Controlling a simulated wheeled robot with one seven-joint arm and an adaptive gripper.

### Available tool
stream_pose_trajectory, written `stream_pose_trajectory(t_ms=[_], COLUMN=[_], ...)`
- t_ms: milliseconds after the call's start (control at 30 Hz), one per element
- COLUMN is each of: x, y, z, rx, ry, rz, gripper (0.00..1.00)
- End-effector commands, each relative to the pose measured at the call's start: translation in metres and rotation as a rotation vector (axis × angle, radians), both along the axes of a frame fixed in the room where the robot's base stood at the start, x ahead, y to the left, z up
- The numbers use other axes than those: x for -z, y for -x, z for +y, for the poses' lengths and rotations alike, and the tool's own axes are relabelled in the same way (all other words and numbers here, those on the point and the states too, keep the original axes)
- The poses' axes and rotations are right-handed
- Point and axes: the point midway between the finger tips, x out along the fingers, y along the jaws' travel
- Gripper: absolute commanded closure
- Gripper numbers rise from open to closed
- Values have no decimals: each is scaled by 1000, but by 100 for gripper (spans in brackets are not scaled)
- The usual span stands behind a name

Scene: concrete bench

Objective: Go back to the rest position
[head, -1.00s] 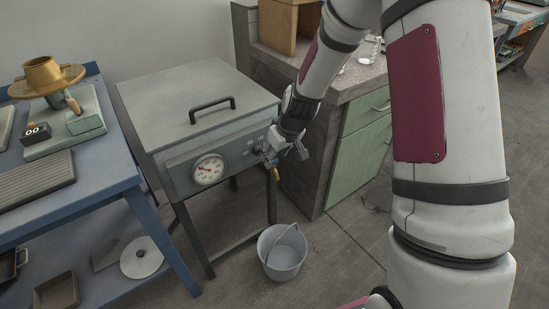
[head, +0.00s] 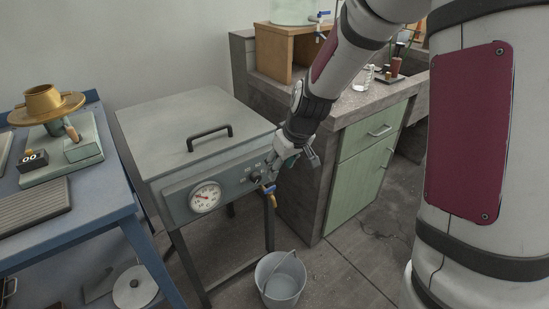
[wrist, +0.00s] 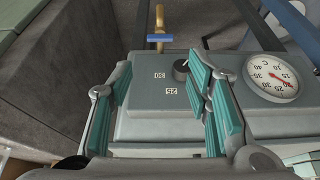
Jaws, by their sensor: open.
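My gripper (head: 287,160) is in front of the right end of the grey water bath's control panel in the head view. In the wrist view my gripper (wrist: 165,92) is open, its two teal-padded fingers apart with nothing between them. The grey bath (head: 190,130) has a closed lid with a black handle (head: 209,138). Its front carries a round dial (head: 205,197) with a red needle, which also shows in the wrist view (wrist: 272,78). A black knob (wrist: 181,69) and printed numbers show between the fingers. A brass tap with a blue lever (wrist: 159,38) is beyond them.
A grey bucket (head: 281,278) stands on the floor below the tap. A green-fronted cabinet (head: 365,165) with a stone top is close on the right, with a wooden stand (head: 282,50) and glassware on it. A blue bench (head: 95,205) holding a brass-bowled device (head: 50,105) is on the left.

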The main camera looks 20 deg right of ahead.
Motion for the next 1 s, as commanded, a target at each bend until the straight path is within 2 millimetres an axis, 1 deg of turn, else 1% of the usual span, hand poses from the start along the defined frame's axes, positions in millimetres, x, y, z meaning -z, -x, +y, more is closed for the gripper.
stream_pose_trajectory(t_ms=[167,267,367,467,500,567,700,767,800,867,900,967,1000], x=[0,-12,-34,-61,-71,-85,-113,-123,-129,-137,-141,-146,-149], y=[0,8,29,61,75,96,150,174,190,214,231,254,269], z=[0,3,8,14,16,18,22,22,23,22,22,21,21], rx=[0,0,5,18,26,39,79,99,114,136,152,176,191], ry=[0,3,6,12,14,19,29,33,35,41,43,46,48], rz=[0,5,26,58,72,94,143,163,175,195,209,227,238], gripper=[55,55,55,55,55,55,55,55,55,55,55,55,55])
